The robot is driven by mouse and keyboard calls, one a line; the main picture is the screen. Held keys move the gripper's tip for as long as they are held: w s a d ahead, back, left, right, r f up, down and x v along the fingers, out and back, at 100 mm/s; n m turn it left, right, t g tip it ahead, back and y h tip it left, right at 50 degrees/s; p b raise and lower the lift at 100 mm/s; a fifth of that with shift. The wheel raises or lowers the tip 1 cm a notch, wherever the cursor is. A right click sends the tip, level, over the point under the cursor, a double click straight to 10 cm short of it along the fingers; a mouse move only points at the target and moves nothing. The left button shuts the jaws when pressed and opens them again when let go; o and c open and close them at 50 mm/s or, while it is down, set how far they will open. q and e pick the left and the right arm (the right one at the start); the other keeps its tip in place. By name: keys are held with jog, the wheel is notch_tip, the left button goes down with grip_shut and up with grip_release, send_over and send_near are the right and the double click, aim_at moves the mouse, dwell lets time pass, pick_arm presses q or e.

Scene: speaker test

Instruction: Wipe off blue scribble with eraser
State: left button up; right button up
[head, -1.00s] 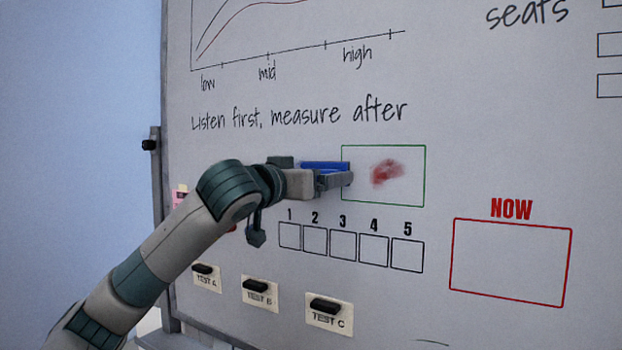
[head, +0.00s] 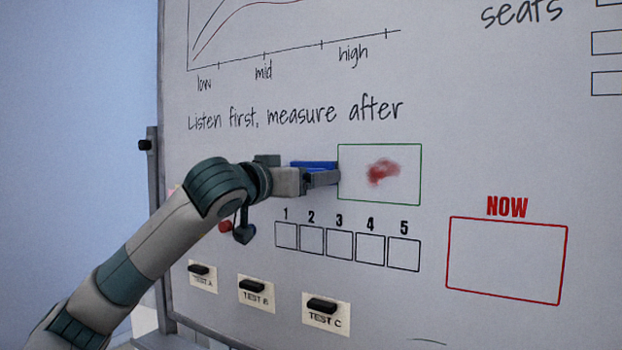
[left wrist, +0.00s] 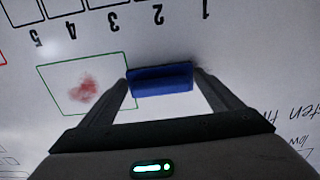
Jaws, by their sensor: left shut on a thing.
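My left gripper (head: 322,176) is shut on a blue eraser (head: 315,165), which also shows between both fingers in the left wrist view (left wrist: 162,79). They are at the whiteboard (head: 450,130), just left of a green-outlined box (head: 408,190). Whether the eraser touches the board is unclear. Inside the box is a smudged red scribble (head: 382,172), also seen in the left wrist view (left wrist: 83,90), apart from the eraser. No blue scribble shows. My right gripper is not in view.
Numbered squares (head: 340,245) are drawn below the gripper. Black blocks on labels, such as TEST C (head: 323,306), sit lower on the board. A red-outlined NOW box (head: 507,260) is at right. A red round object (head: 225,226) is beside my arm.

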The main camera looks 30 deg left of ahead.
pick_arm(q)
jog(key=shift+a, duration=0.85)
jog(key=shift+w+a, duration=0.2)
jog(key=shift+a, duration=1.6)
jog(key=a, duration=0.3)
jog(key=shift+w+a, duration=0.15)
jog(key=shift+a, duration=0.1)
